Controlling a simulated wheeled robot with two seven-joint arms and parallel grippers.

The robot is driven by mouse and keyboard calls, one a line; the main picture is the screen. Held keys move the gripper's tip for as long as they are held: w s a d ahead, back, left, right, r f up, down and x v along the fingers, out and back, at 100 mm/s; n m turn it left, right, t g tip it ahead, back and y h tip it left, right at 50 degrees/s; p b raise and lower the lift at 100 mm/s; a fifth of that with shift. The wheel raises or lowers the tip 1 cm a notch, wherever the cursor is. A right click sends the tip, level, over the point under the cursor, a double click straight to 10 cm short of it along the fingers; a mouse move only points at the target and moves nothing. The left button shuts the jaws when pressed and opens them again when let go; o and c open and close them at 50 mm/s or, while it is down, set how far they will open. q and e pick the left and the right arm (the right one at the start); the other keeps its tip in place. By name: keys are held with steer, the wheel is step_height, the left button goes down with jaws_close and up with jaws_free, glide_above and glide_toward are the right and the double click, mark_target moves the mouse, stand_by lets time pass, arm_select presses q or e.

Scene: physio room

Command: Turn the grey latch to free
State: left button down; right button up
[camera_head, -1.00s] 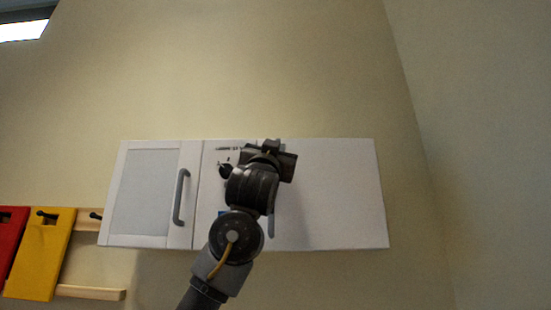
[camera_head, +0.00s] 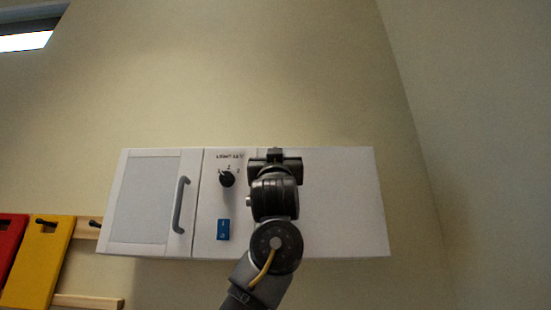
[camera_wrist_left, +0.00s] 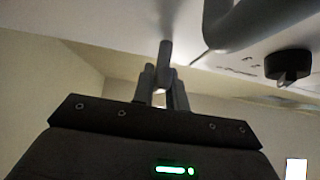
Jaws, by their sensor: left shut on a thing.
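A white wall cabinet (camera_head: 340,210) fills the middle of the head view. My left gripper (camera_head: 275,157) is up against the upper part of its front, right of the dial, and my arm hides what is behind it. In the left wrist view, the fingers of my left gripper (camera_wrist_left: 164,88) are shut around the end of a short grey bar, which looks like the grey latch (camera_wrist_left: 165,55). The latch sticks out from the white cabinet surface. Its turn position cannot be told. My right gripper is not in view.
A black dial (camera_head: 227,179) and a blue switch (camera_head: 223,230) sit left of my arm. A grey handle (camera_head: 181,205) is on the left door. Red and yellow boards (camera_head: 48,262) hang at left.

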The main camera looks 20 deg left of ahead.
arm_select(q)
steer(key=c, duration=1.4)
jaws_free()
steer(key=shift+c, duration=0.2)
steer(key=b+v, duration=0.7)
steer(key=v, duration=0.3)
steer(key=shift+s+d+f, duration=0.15)
steer(key=shift+s+f, duration=0.05)
steer(key=shift+f, duration=0.1)
steer(key=shift+r, duration=0.1)
